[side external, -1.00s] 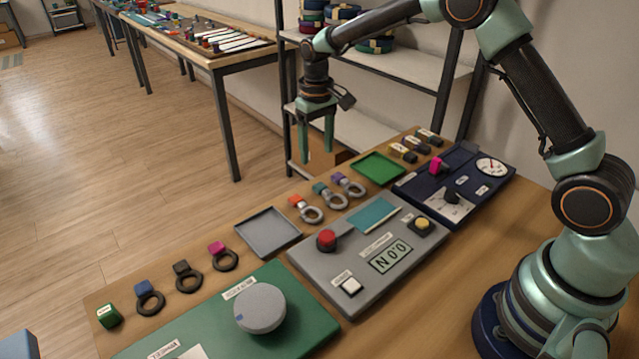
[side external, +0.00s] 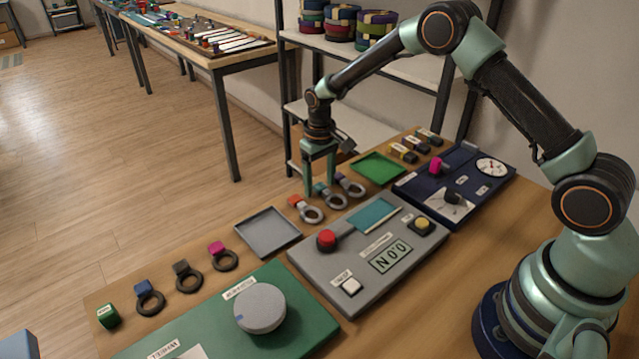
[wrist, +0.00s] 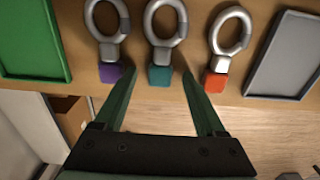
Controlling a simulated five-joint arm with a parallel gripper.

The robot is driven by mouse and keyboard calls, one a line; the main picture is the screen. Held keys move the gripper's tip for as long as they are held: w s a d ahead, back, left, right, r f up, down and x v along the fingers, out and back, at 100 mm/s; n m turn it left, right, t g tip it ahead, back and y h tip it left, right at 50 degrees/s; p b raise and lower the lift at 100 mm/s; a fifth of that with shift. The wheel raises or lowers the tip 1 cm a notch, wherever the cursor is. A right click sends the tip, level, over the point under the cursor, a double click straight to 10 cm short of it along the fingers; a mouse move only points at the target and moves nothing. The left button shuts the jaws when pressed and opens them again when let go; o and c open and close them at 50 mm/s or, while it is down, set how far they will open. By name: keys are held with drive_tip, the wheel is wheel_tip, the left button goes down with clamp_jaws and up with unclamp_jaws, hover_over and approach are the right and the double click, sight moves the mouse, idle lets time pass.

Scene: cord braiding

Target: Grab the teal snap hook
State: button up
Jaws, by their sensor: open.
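The teal snap hook (side external: 329,195) has a teal block end and a grey metal ring, and lies flat on the table in the middle of a row of three. The wrist view shows its teal block (wrist: 160,76) between my fingertips, with its ring beyond them. My gripper (side external: 319,190) is open and points down just above the row; it also shows in the wrist view (wrist: 159,76). Its fingers straddle the line of the teal block without closing on it. I cannot tell how far the fingertips are above the table.
A purple snap hook (wrist: 110,72) and an orange snap hook (wrist: 215,80) lie close on either side, near my fingertips. A green tray (side external: 379,168) and a grey tray (side external: 268,232) flank the row. A grey panel (side external: 368,262) with buttons lies in front.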

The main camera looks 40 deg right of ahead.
clamp_jaws()
drive_tip(key=shift+r, duration=0.1)
